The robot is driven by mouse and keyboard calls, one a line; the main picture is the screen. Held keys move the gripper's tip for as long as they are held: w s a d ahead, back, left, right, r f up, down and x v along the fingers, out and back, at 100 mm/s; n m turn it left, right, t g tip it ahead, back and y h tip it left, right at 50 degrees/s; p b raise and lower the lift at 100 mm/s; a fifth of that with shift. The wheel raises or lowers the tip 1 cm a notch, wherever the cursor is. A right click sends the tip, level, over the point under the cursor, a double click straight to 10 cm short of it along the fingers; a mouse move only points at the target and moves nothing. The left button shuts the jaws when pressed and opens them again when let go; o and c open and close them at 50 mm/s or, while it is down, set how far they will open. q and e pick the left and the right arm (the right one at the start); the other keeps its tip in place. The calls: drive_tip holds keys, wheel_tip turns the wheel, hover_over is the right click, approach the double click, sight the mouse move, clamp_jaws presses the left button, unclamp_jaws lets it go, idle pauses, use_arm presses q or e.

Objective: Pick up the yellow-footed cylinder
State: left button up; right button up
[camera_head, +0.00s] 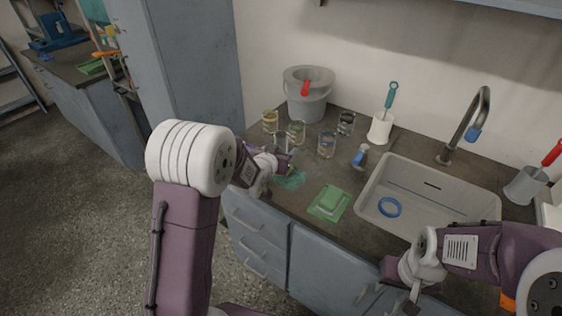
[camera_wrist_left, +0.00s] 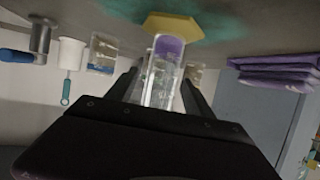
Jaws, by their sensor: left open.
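The yellow-footed cylinder (camera_wrist_left: 160,85) is clear glass with a purple band near its yellow hexagonal foot (camera_wrist_left: 174,26). In the left wrist view it appears foot-up, because that view is inverted. Its foot is at the teal patch on the counter. My left gripper (camera_wrist_left: 158,82) is open, with one finger on each side of the cylinder's glass; I cannot tell whether either touches it. In the head view my left gripper (camera_head: 284,160) is low over the counter, and the arm partly hides that area. My right gripper (camera_head: 412,296) is at the lower right, its fingers unclear.
Several glass beakers (camera_head: 327,144) stand just behind and right of my left gripper. A grey bucket (camera_head: 306,104) is behind them.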

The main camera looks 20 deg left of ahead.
sight(281, 141)
use_arm(q)
clamp_jaws()
drive_tip(key=shift+r, duration=0.1)
drive_tip(key=shift+r, duration=0.5)
drive_tip(key=r, duration=0.2)
drive_tip(key=r+p, duration=0.1)
drive_tip(key=shift+s+d+r, duration=0.1)
drive_tip(key=shift+d+r, duration=0.1)
drive_tip(key=shift+d, duration=0.1)
drive_tip(key=s+d+r+p, duration=0.3)
drive_tip(key=d+r, duration=0.3)
drive_tip(key=d, duration=0.4)
drive_tip(key=shift+s+d+r, duration=0.15)
drive_tip(key=shift+s+r, duration=0.1)
drive_tip(key=shift+s, duration=0.25)
